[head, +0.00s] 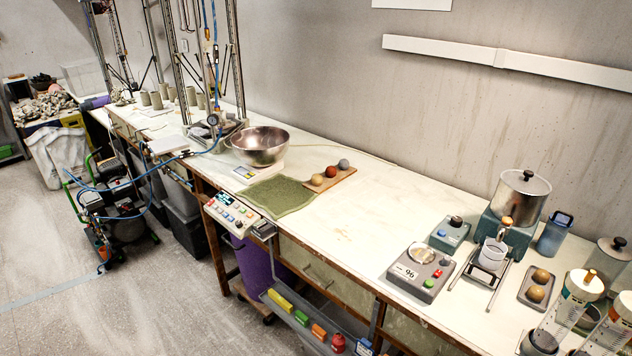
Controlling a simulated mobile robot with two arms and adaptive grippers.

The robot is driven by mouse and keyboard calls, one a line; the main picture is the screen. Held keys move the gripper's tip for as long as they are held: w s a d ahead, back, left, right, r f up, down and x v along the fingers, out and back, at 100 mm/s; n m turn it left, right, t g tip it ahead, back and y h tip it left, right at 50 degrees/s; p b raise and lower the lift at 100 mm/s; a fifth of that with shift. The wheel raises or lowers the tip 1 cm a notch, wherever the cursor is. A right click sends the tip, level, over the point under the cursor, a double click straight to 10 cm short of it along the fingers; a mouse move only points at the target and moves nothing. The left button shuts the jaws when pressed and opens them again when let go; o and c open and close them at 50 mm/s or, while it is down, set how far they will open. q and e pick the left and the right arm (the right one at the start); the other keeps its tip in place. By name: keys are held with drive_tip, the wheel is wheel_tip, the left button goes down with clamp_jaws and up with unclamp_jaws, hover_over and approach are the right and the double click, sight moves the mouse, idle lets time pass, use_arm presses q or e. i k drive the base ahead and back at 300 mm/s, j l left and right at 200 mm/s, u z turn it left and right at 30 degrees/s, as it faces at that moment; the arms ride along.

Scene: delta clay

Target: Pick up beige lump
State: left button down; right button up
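A beige lump (317,180) sits at the near left end of a small wooden board (346,176) on the long white workbench. A red-brown lump (331,171) and a grey lump (343,164) sit in a row behind it on the same board. Two tan-brown lumps, one far (541,276) and one near (535,294), lie on a grey tray at the right. Neither of my grippers is in view.
A green mat (278,195) and a steel bowl (260,144) on a scale lie left of the board. A control panel (231,214) sits at the bench's front edge. Grey devices (418,272) and clear cylinders (606,330) crowd the right end. The bench between is clear (370,220).

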sight(317, 180)
drive_tip(key=i+j+z, duration=0.1)
drive_tip(key=z, duration=0.3)
drive_tip(key=i+j+z, duration=0.1)
drive_tip(key=j+z, duration=0.15)
drive_tip(key=z, duration=0.15)
drive_tip(key=i+j+z, duration=0.2)
drive_tip(key=j+z, duration=0.15)
drive_tip(key=j, duration=0.85)
drive_tip(key=j+z, duration=0.3)
drive_tip(key=j, duration=0.9)
drive_tip(key=i, duration=0.05)
